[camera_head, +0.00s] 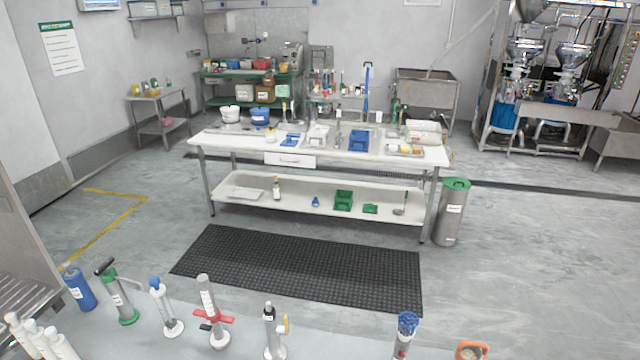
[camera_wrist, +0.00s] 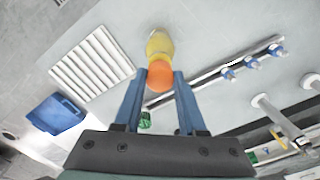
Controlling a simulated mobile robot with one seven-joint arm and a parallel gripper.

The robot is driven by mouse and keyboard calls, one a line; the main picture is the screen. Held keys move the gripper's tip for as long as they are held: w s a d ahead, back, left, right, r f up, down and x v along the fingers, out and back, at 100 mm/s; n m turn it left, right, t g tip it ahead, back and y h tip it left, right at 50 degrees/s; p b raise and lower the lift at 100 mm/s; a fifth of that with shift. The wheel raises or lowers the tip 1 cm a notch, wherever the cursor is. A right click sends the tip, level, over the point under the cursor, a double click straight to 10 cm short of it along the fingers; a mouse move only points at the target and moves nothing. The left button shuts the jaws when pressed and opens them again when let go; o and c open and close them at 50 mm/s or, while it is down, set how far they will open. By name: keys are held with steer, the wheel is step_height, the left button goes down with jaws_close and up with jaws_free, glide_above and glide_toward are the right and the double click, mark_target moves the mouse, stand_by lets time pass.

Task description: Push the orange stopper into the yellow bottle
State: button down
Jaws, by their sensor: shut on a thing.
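In the wrist view, the orange stopper (camera_wrist: 160,79) sits between the tips of my gripper's blue fingers (camera_wrist: 160,84), which are shut on it. The yellow bottle (camera_wrist: 160,46) shows just beyond the stopper, in line with it. The stopper overlaps the bottle's near end in this view. I cannot tell whether the stopper is touching the bottle's mouth or inside it. In the head view I cannot make out my gripper, the stopper or the bottle.
In the wrist view, a white ridged panel (camera_wrist: 92,64) and a blue container (camera_wrist: 57,113) lie left, and a rail with blue knobs (camera_wrist: 228,73) right. In the head view, a white table (camera_head: 215,140) stands behind a black mat (camera_head: 300,268), with several dispensers in front.

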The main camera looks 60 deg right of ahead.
steer(key=shift+f+b, duration=0.55)
steer(key=shift+f, duration=0.7)
steer(key=shift+c, duration=2)
jaws_free()
